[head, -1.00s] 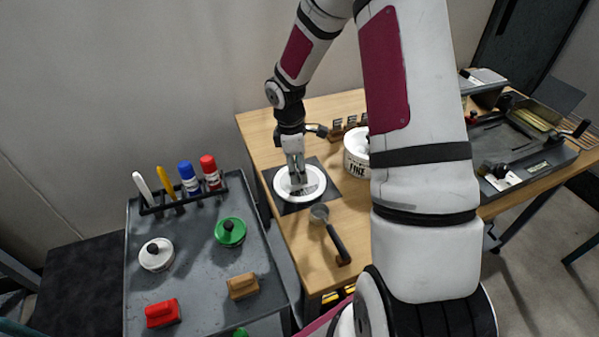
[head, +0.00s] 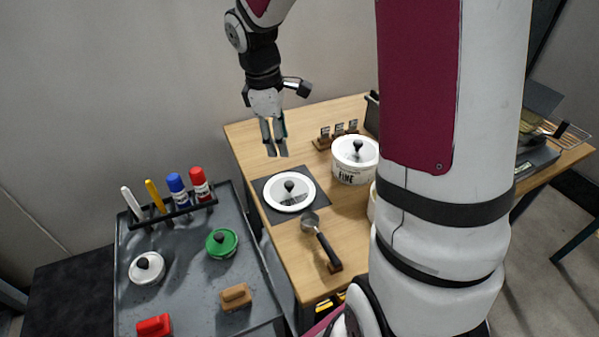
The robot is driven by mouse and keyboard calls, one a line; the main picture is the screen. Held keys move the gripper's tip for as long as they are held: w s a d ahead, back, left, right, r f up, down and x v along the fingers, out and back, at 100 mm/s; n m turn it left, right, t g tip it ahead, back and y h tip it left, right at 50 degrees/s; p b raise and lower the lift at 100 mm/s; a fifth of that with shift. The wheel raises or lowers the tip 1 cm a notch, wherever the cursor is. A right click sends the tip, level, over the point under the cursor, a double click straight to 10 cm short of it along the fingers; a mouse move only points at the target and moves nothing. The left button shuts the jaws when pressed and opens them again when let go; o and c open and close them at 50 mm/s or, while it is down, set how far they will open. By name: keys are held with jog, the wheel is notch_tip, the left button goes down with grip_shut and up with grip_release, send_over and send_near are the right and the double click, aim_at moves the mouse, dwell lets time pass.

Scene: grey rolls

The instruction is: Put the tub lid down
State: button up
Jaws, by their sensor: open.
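The tub lid (head: 275,190) is white and round with a black knob. It lies flat, knob up, on a dark square mat (head: 316,208) on the wooden table. My gripper (head: 277,153) is open and empty, above and behind the lid and clear of it. A white tub (head: 352,172) marked "FINE" stands to the right of the mat, with a white, black-knobbed top on it. Part of another white tub (head: 371,208) shows in front of it, mostly hidden by my arm.
A scoop with a black handle (head: 326,248) lies in front of the mat. A small rack (head: 338,136) stands behind.

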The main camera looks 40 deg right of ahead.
jog(key=s+a+r+m+t, duration=0.1)
jog(key=s+a+r+m, duration=0.2)
jog(key=s, duration=0.4)
jog(key=s+a+r+m+t+y, duration=0.1)
jog(key=s+a+r+m, duration=0.2)
jog(key=s, duration=0.5)
jog(key=s+a+r+m+t, duration=0.2)
jog(key=s+a+r+m, duration=0.1)
jog(key=s, duration=0.4)
jog(key=shift+s+a+r+y, duration=0.4)
jog(key=shift+a+r, duration=0.35)
jog(key=shift+r, duration=0.4)
jog(key=shift+r, duration=0.1)
jog(key=shift+r+p, duration=0.3)
jog(key=shift+r, duration=0.05)
